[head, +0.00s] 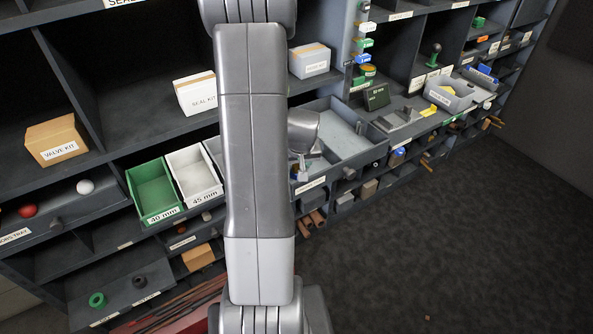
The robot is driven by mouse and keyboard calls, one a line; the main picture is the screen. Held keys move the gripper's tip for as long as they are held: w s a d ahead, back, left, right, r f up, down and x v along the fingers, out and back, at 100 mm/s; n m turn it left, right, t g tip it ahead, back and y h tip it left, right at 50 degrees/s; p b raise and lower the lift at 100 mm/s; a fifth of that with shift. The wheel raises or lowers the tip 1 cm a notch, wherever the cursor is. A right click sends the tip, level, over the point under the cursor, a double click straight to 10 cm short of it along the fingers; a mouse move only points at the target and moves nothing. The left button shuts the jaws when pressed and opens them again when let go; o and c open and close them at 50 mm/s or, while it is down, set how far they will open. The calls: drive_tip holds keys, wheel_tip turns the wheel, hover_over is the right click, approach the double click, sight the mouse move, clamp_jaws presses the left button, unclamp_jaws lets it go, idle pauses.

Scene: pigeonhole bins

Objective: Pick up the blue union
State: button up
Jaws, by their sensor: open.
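I cannot make out for certain which thing is the blue union. A small blue piece (397,153) sits in a low pigeonhole right of the open drawer. Another blue piece (485,70) lies farther off at the right, by a grey tray. My gripper (301,172) shows only in part, just right of my arm link, over the pulled-out grey drawer (345,143). It is open, and I see nothing held. My arm hides the drawer's left part and whatever lies there.
A green bin (153,187) marked 40 mm and a white bin (193,172) marked 45 mm stand left of my arm. The dark floor (470,240) at the right is mostly clear.

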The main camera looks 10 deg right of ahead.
drive_tip(key=shift+w+f, duration=0.1)
drive_tip(key=shift+f, duration=0.1)
drive_tip(key=shift+c, duration=0.2)
clamp_jaws()
